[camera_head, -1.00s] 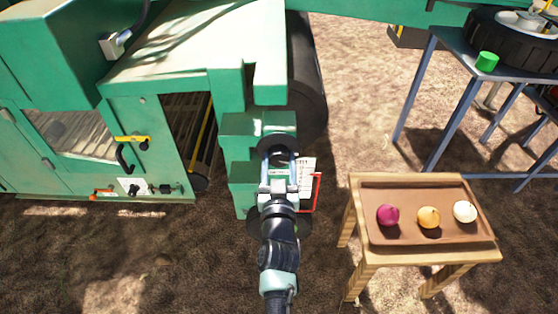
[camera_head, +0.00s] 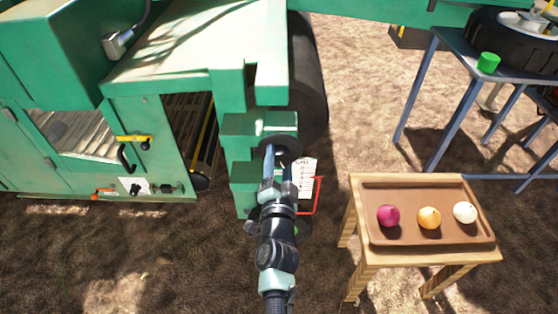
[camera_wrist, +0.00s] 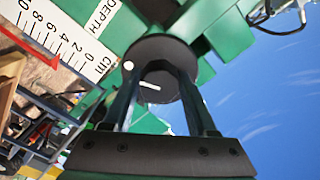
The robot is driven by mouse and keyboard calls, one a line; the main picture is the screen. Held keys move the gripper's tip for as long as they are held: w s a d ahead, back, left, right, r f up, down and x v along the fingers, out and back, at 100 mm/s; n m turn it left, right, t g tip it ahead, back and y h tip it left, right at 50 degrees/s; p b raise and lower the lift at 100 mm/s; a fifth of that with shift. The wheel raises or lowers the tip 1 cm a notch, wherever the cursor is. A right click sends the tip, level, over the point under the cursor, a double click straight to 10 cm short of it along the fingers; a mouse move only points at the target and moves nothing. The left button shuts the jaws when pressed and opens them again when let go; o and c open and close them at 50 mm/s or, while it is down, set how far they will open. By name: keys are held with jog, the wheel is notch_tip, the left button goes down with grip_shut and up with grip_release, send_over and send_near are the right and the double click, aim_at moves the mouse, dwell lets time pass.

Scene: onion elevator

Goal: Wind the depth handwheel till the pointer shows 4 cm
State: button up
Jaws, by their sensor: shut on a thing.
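The depth handwheel is a dark round disc (camera_head: 279,143) on the green machine; in the wrist view (camera_wrist: 165,50) it lies between and beyond my fingers. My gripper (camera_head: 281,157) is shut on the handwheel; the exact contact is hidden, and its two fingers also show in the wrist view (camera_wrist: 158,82). The white depth scale (camera_head: 305,178) stands right of the gripper; in the wrist view (camera_wrist: 75,30) it reads DEPTH, 0 to 10 cm.
A wooden stand with a brown tray (camera_head: 425,180) holds a purple, an orange and a white onion at right. A blue-grey metal table (camera_head: 440,60) with a green cup (camera_head: 488,62) stands behind. The green machine (camera_head: 180,70) fills the left. Bare ground lies between.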

jog(key=m, duration=0.4)
jog(key=shift+m, duration=0.4)
dwell(0.4)
jog(key=o, duration=1.4)
jog(key=shift+c, duration=0.2)
jog(key=shift+s, duration=0.1)
jog(key=s+p, duration=0.2)
jog(key=s, duration=1)
jog(key=shift+s, duration=0.4)
